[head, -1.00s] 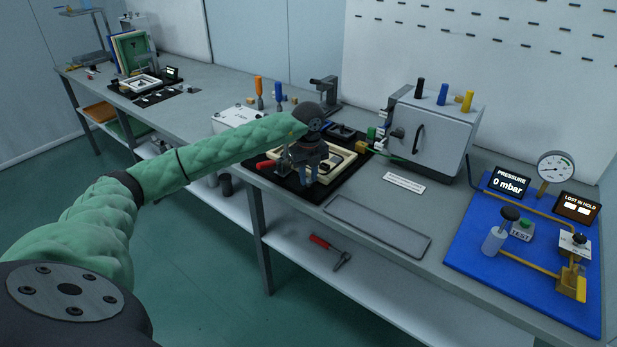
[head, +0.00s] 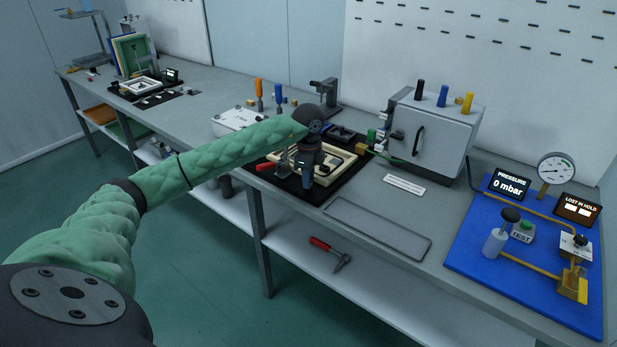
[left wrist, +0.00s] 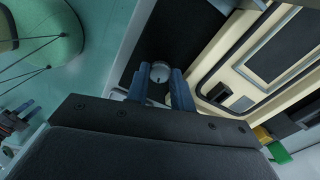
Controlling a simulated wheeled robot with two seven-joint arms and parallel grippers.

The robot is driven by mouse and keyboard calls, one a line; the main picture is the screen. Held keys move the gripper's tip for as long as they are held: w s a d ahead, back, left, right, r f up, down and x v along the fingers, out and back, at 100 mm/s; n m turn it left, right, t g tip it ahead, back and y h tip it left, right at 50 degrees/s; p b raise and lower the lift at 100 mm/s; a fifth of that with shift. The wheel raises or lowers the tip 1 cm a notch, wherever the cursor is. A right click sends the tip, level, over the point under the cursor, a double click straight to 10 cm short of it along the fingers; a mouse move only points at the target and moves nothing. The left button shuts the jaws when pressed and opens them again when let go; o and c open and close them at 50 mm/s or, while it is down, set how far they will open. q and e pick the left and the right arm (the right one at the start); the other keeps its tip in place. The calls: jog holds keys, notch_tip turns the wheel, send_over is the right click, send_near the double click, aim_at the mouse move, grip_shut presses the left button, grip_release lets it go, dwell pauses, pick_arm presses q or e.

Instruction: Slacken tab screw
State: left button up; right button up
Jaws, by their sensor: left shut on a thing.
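The panel fixture, a black base (head: 286,182) with a cream frame (head: 342,164), stands on the bench. My left gripper (head: 305,178) points down at the frame's near left part. In the left wrist view a round pale grey screw head (left wrist: 160,70) lies between the two blue fingers of my left gripper (left wrist: 160,88). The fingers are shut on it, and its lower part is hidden. The cream frame also fills the right of the left wrist view (left wrist: 216,62).
A red-handled clamp (head: 265,166) sits at the fixture's left edge. A grey box (head: 432,130) with coloured knobs stands behind to the right. A blue board (head: 480,262) with a gauge is at far right. An empty grey tray (head: 378,228) lies in front.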

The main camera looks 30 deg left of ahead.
pick_arm(q)
jog(key=shift+n, duration=0.3)
pick_arm(e)
jog(key=shift+w+r, duration=0.15)
pick_arm(q)
jog(key=o, duration=0.7)
notch_tip(320, 180, up, 6)
jog(key=shift+r+b, duration=0.25)
jog(key=shift+b, duration=0.35)
jog(key=shift+r, duration=0.65)
pick_arm(e)
jog(key=shift+w+a+f+t+y, duration=0.25)
jog(key=shift+a+f+t+y, duration=0.05)
jog(key=shift+a+f, duration=0.7)
jog(key=shift+w+d+r, duration=0.1)
